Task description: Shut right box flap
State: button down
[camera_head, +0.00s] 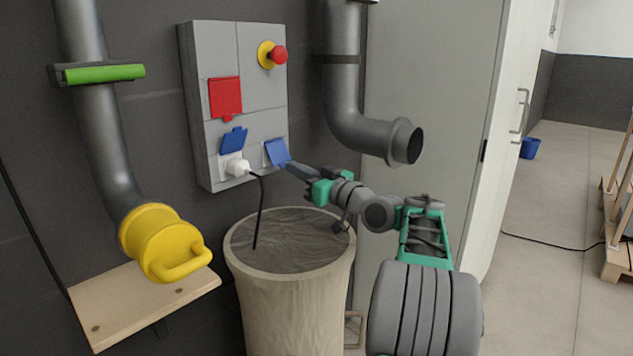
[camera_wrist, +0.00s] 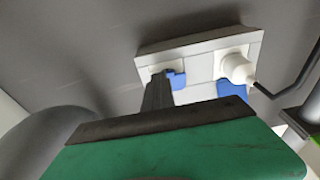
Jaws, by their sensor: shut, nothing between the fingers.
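The grey wall box (camera_head: 215,60) carries two blue flaps low on its front. The right flap (camera_head: 277,152) sits at the box's lower right corner; how far it stands off the box I cannot tell. In the wrist view, it shows as a small blue piece (camera_wrist: 177,80) beside a white socket, partly hidden by my fingers. My gripper (camera_head: 291,167) is shut and empty, its fingertips at the flap's lower right edge. Its fingers also show in the wrist view (camera_wrist: 158,92). Whether they touch the flap is unclear.
The left blue flap (camera_head: 234,140) is raised above a white plug (camera_head: 235,166) with a black cable. A red flap (camera_head: 225,97) and a red button (camera_head: 279,55) are higher up. A barrel (camera_head: 290,285) stands below. A grey pipe (camera_head: 375,140) curves out at right, near my arm.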

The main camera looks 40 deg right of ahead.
jog(key=shift+w+f+b, duration=0.25)
jog(key=shift+b, duration=0.1)
dwell(0.3)
